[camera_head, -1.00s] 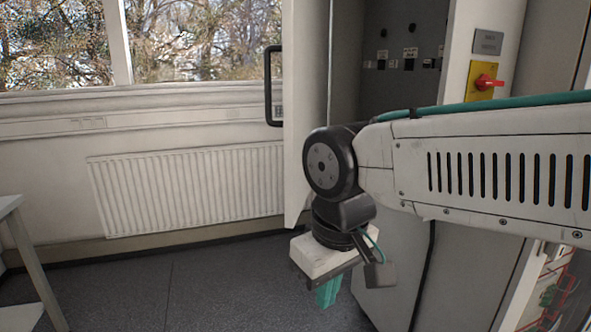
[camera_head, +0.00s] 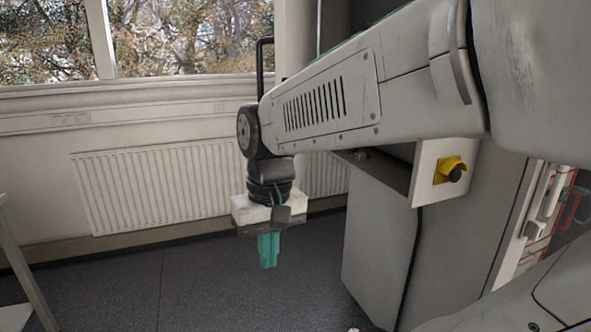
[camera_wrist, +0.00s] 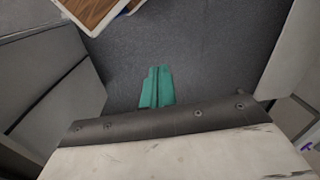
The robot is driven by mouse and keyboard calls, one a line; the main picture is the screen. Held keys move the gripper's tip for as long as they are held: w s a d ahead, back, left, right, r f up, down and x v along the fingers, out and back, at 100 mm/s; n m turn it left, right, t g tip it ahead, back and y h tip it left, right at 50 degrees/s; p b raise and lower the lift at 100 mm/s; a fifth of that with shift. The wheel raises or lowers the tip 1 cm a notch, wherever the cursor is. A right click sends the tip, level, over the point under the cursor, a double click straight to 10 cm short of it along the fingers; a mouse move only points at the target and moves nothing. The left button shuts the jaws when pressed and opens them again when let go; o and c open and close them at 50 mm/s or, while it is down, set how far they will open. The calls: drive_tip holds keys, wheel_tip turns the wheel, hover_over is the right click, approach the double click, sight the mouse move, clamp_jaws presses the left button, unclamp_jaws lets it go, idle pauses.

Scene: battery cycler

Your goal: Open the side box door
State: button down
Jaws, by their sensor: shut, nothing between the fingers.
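The tall white door (camera_head: 295,35) with a black bar handle (camera_head: 259,58) stands out from the cabinet, left of the cabinet's grey side (camera_head: 385,245). My arm covers the door's lower part and much of the cabinet. My gripper (camera_head: 268,262) points straight down, its teal fingers shut and empty above the dark floor. It hangs below the handle in the picture and appears apart from the door and the cabinet. In the wrist view its fingers (camera_wrist: 156,85) are together over bare floor.
A yellow plate with a black knob (camera_head: 450,170) is on a pale panel at right. A radiator (camera_head: 150,190) is under the window. A white table (camera_head: 22,260) is at far left. The floor (camera_head: 200,285) between is clear.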

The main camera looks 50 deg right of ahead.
drive_tip(key=w+d+r+m+t+y, duration=0.15)
drive_tip(key=w+d+m, duration=0.25)
drive_tip(key=d+m, duration=0.55)
drive_tip(key=m+t+y, duration=0.2)
drive_tip(key=m+t, duration=0.4)
drive_tip(key=m, duration=1)
approach(296, 177)
drive_tip(key=x, duration=0.5)
drive_tip(key=shift+a+f, duration=0.3)
drive_tip(key=shift+a, duration=0.15)
drive_tip(key=shift+w, duration=0.15)
